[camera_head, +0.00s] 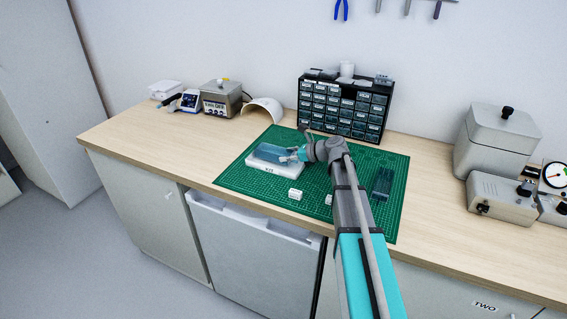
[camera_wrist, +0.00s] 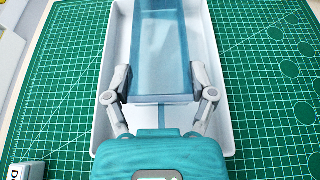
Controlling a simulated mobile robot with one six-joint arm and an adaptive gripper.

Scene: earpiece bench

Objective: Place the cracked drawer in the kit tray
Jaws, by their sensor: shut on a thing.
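A translucent blue drawer (camera_wrist: 160,40) is held between the two fingers of my gripper (camera_wrist: 160,82). The fingers press on its two long sides near its close end. The drawer also shows in the head view (camera_head: 272,152). It lies lengthwise within the outline of the white kit tray (camera_wrist: 222,125), which sits on the green mat and also shows in the head view (camera_head: 268,169). I cannot tell whether the drawer touches the tray floor or is just above it. No crack can be made out at this size.
Another blue drawer (camera_head: 382,184) lies on the mat (camera_head: 230,180) at the right. A small white block (camera_head: 295,194) stands in front of the tray. A black drawer cabinet (camera_head: 343,105) stands behind. A white arched piece (camera_head: 264,109) and a station (camera_head: 221,98) stand at the left.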

